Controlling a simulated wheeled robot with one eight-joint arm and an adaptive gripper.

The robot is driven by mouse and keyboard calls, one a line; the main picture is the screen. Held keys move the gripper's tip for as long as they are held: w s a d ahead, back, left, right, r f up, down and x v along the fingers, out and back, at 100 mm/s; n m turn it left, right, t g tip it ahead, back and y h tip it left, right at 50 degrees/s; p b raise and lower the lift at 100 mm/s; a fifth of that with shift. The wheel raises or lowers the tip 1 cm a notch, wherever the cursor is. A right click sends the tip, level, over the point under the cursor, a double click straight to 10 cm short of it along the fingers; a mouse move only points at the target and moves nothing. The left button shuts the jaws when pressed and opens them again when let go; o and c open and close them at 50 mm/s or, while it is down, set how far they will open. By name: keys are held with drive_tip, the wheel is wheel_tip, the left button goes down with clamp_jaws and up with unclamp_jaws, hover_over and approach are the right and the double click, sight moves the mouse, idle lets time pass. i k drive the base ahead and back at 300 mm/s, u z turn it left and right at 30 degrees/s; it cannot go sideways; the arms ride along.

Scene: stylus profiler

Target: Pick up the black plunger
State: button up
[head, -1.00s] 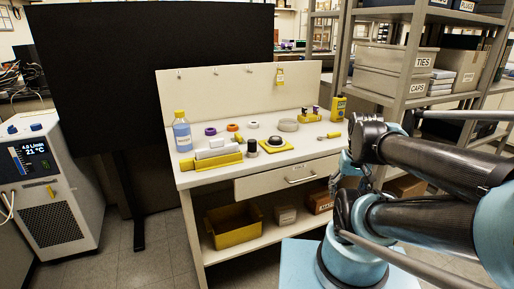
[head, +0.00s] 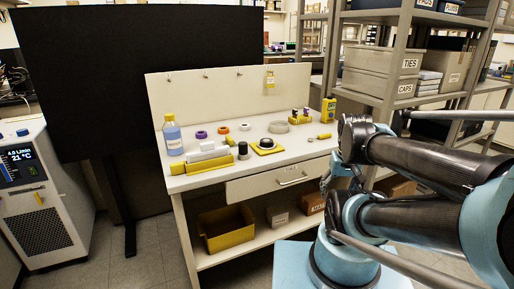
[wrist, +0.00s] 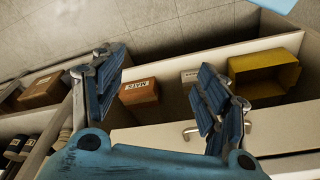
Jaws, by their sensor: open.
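A small black upright cylinder (head: 243,151) stands on the white bench (head: 215,183), just right of a yellow block with white pieces on it. It may be the black plunger, but it is too small to tell. The black cylinder is not in the wrist view.
A blue-capless bottle with a yellow top (head: 172,138), purple (head: 201,134) and orange rings (head: 223,130), and a black disc on a yellow plate (head: 266,143) share the benchtop. A yellow bin (head: 228,235) sits below. Grey shelving (head: 390,60) stands right.

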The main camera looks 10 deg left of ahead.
sight(243, 154)
drive_tip(key=u, duration=1.1)
drive_tip(key=k, duration=0.75)
drive_tip(key=z, duration=0.6)
